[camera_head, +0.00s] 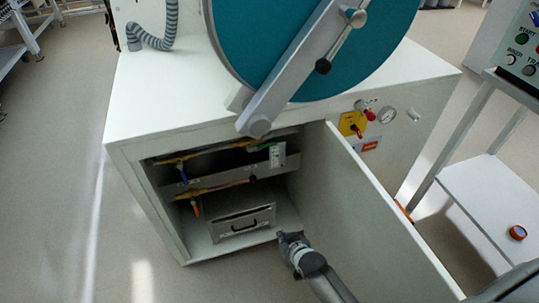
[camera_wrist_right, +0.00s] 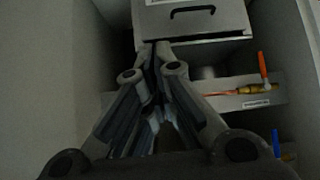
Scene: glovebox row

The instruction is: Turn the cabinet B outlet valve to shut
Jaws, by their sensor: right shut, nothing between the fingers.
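The white cabinet (camera_head: 330,125) has its front door (camera_head: 375,205) standing open. Inside, an orange-handled valve (camera_head: 195,208) sits on the lower pipe and a blue-handled valve (camera_head: 183,177) on the upper one. In the right wrist view the orange handle (camera_wrist_right: 263,66) stands crosswise to its brass body, and the blue handle (camera_wrist_right: 276,143) is at the lower right. The label plates are too small to read, so I cannot tell which is the outlet valve. My right gripper (camera_head: 281,236) is shut and empty at the cabinet opening, apart from both valves; it fills the wrist view (camera_wrist_right: 157,48). My left gripper is not seen.
A grey metal box with a black handle (camera_head: 240,221) sits on the cabinet floor, right of the orange handle. The open door borders my right arm. Floor at left is clear.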

